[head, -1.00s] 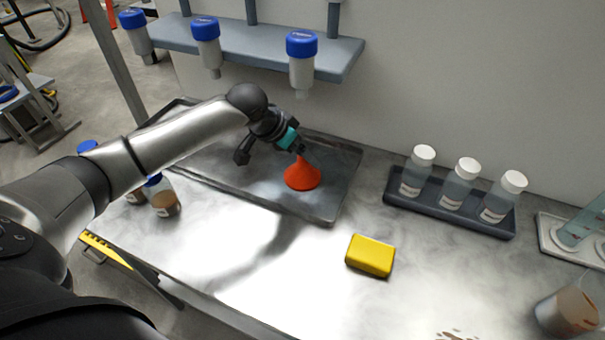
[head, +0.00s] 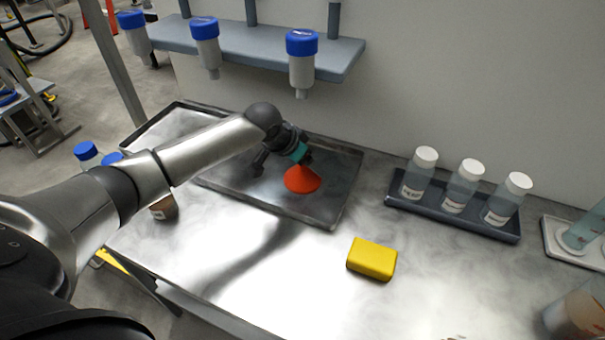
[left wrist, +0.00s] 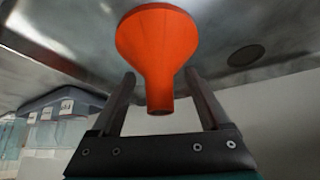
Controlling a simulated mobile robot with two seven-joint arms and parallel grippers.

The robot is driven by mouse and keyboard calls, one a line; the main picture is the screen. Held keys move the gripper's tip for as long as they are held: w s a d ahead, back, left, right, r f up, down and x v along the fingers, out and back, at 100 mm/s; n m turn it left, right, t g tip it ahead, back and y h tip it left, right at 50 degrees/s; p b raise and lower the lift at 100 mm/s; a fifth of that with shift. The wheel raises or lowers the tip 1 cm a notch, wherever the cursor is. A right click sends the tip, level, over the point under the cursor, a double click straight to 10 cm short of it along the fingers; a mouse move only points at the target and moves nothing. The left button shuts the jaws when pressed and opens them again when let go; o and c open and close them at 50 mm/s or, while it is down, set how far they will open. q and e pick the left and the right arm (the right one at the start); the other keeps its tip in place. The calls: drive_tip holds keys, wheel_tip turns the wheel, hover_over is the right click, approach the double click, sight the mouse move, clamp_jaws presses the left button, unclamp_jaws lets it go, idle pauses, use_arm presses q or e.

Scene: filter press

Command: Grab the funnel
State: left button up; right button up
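The orange funnel (head: 302,179) stands wide end down on the dark metal tray (head: 338,196) at the back of the table. In the left wrist view the funnel (left wrist: 158,50) has its narrow spout between the two fingers of my left gripper (left wrist: 160,92). There is a visible gap between the spout and each finger, so the gripper is open around it. In the head view my left gripper (head: 304,158) comes down at the funnel's top and hides the spout. My right gripper is not in view.
A yellow sponge-like block (head: 371,259) lies on the table in front of the tray. A dark rack (head: 402,202) of white-capped bottles stands at right. Above the tray hangs a grey shelf (head: 262,48) with blue-capped containers. Blue-capped bottles (head: 87,152) stand at left, partly behind my arm.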

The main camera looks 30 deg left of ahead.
use_arm(q)
clamp_jaws()
idle(0.4)
drive_tip(key=shift+f, duration=0.1)
idle(0.6)
